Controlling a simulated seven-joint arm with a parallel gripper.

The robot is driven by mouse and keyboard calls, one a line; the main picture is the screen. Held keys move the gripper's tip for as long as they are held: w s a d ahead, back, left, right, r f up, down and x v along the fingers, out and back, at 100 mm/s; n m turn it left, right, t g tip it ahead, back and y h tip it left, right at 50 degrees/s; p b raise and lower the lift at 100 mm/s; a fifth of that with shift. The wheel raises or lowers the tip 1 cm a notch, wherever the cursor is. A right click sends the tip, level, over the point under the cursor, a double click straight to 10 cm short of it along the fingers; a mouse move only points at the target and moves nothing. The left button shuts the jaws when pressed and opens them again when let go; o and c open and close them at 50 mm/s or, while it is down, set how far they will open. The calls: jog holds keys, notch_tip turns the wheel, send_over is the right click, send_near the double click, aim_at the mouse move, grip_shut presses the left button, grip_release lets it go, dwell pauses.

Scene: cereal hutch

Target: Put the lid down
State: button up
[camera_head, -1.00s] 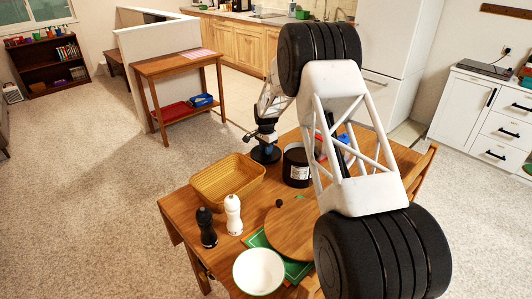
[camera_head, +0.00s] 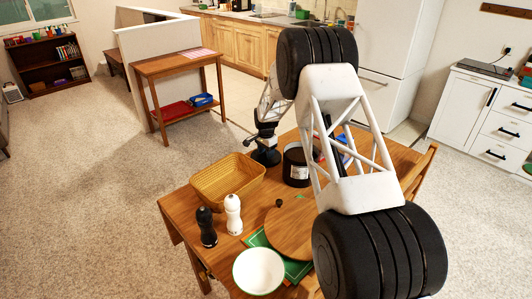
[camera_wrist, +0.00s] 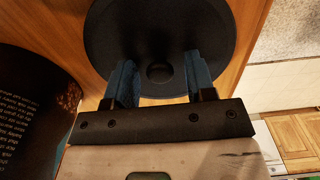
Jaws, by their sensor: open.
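In the head view the lid (camera_head: 266,158) is a dark disc between the basket and the black canister (camera_head: 297,166). My gripper (camera_wrist: 160,66) is open above the lid, one blue finger on each side of the knob, with gaps between. In the head view my gripper (camera_head: 265,143) is small and partly merges with the dark lid. The canister (camera_wrist: 32,125), with printed text, stands close at left in the wrist view.
A wicker basket (camera_head: 228,181) stands left of the lid. Black (camera_head: 206,227) and white (camera_head: 233,214) mills, a white bowl (camera_head: 258,271) and a round wooden board (camera_head: 290,230) are nearer the front. My arm hides much of the table's right side.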

notch_tip(320, 180, up, 12)
jog(key=shift+r, duration=0.15)
dwell(0.7)
dwell(0.8)
jog(key=s+d+r+n, duration=0.1)
jog(key=s+d+r, duration=0.4)
jog(key=s+r, duration=0.4)
jog(key=s+d+r+n+t, duration=0.1)
jog(key=s+d+r+n, duration=0.1)
jog(key=s+d+r, duration=0.65)
jog(key=s+d+r+n, duration=0.1)
jog(key=s+r, duration=0.6)
jog(key=s, duration=0.6)
jog(key=s+d+f+n, duration=0.1)
jog(key=s+d, duration=0.3)
jog(key=s, duration=1.5)
jog(key=s+d+n+t, duration=0.1)
jog(key=s+d+n, duration=0.2)
jog(key=s, duration=1.6)
jog(key=shift+d+f+n+t, duration=0.3)
jog(key=shift+d+f+n, duration=0.1)
jog(key=shift+d, duration=0.2)
